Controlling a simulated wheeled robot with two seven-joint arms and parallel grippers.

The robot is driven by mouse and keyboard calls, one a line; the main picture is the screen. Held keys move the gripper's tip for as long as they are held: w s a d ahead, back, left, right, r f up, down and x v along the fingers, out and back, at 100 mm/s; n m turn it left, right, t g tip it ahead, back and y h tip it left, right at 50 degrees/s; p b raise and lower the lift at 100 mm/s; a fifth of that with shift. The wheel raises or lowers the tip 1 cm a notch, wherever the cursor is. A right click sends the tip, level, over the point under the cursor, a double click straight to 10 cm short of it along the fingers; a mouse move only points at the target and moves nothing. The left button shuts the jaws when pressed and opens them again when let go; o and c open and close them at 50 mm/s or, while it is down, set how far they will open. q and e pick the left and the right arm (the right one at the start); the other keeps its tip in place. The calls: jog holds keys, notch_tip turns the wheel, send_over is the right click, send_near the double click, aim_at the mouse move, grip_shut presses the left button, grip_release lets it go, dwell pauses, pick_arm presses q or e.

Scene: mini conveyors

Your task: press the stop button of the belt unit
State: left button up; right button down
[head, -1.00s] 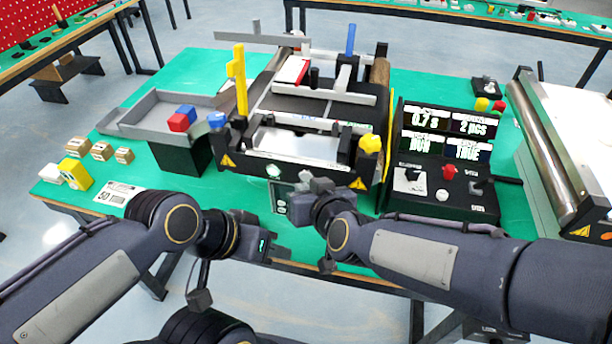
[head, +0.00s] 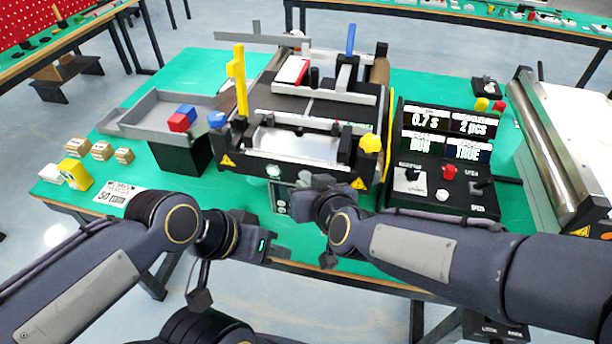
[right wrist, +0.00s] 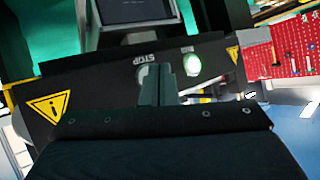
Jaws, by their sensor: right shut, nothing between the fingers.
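The belt unit (head: 240,165) stands on the green table, its black front panel facing me. In the right wrist view that panel (right wrist: 90,80) carries the STOP label and a pale stop button (right wrist: 144,74), partly hidden behind my fingers. Beside it is a lit green button (right wrist: 192,65), which also shows in the head view (head: 273,171). My right gripper (head: 312,181) is shut and empty, its fingertips (right wrist: 165,72) right in front of the stop button. I cannot tell whether they touch it. My left gripper (head: 280,239) is open and empty, low before the table's front edge.
A control box (head: 440,165) with displays, a red knob and switches stands right of the belt unit. A grey tray (head: 150,115) with red and blue cubes is on the left, with small boxes (head: 101,150) in front. A roller unit (head: 545,150) stands far right.

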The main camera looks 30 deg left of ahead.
jog(key=shift+w+a, duration=0.1)
jog(key=shift+w, duration=0.3)
dwell(0.7)
jog(key=shift+r, duration=0.1)
jog(key=shift+s+d, duration=0.2)
jog(key=shift+s, duration=0.55)
jog(key=shift+s, duration=0.1)
